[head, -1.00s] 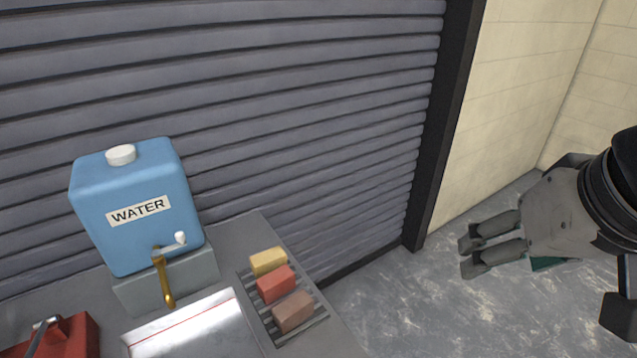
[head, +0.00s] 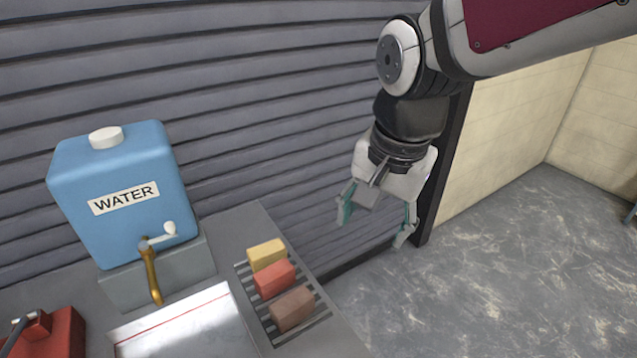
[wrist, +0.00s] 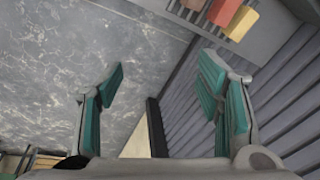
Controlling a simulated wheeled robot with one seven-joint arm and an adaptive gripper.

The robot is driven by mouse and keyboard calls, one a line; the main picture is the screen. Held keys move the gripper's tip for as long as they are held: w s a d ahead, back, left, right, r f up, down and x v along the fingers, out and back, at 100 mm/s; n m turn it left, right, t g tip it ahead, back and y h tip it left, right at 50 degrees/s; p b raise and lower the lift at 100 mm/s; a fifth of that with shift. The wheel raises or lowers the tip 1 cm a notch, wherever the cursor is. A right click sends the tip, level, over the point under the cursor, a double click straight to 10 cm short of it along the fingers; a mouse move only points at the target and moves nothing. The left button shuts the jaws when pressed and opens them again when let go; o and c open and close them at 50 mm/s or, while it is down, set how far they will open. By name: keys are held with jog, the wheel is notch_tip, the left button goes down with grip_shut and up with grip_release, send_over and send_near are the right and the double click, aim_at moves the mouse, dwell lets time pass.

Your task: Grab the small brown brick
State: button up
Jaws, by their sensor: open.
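The small brown brick (head: 292,309) lies on a slatted rack (head: 318,313) at the right side of the grey bench. It is the nearest of three bricks in a row, beyond it the red brick (head: 275,279) and then the yellow brick (head: 267,255). My gripper (head: 376,228) is open and empty, pointing down, to the right of the rack and apart from the bricks. In the wrist view my gripper (wrist: 165,90) shows its teal finger pads spread. There the brown brick (wrist: 193,4) is cut by the top edge, beside the red and yellow ones.
A blue water container (head: 118,195) with a brass tap stands on a grey block at the left. A metal tray (head: 190,325) lies left of the rack, and a red object (head: 52,335) is at the bottom left. A ribbed shutter rises behind the bench.

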jog(key=w+a+f+m+g+b, duration=0.2)
jog(key=w+a+f+m+b, duration=0.15)
jog(key=a+f, duration=1)
send_over(292, 301)
jog(key=shift+h, duration=0.4)
notch_tip(292, 301, down, 9)
jog(key=shift+w+d+r+p, duration=0.1)
jog(key=shift+w+d+p, duration=0.05)
jog(key=shift+p, duration=0.3)
jog(key=shift+s+f, duration=0.15)
jog(key=shift+f, duration=1.2)
jog(key=shift+s+f, duration=0.1)
jog(key=shift+f, duration=1.25)
grip_shut()
